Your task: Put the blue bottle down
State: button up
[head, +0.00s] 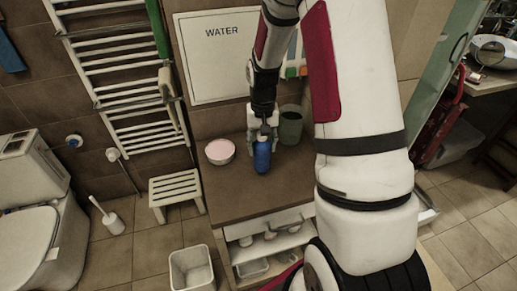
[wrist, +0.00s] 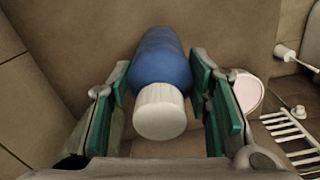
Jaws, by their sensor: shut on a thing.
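The blue bottle (head: 262,156) is over the brown counter top (head: 246,193) in the head view. In the wrist view the bottle (wrist: 160,62) has a white cap (wrist: 160,111) and lies between my green-padded fingers. My gripper (head: 263,130) comes down from above and is shut on the bottle. The bottle looks close to upright. I cannot tell whether its base touches the counter top.
A bowl with pink contents (head: 220,151) stands left of the bottle. The counter's front part is clear. Below is an open drawer (head: 270,243) with items inside.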

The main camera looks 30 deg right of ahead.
jog(key=shift+w, duration=0.7)
jog(key=shift+w+f+p, duration=0.2)
jog(key=shift+f+p, duration=0.05)
jog(key=shift+f, duration=0.65)
jog(key=shift+w+f+p, duration=0.2)
jog(key=shift+f, duration=0.7)
jog(key=shift+f, duration=0.15)
jog(key=o, duration=1.3)
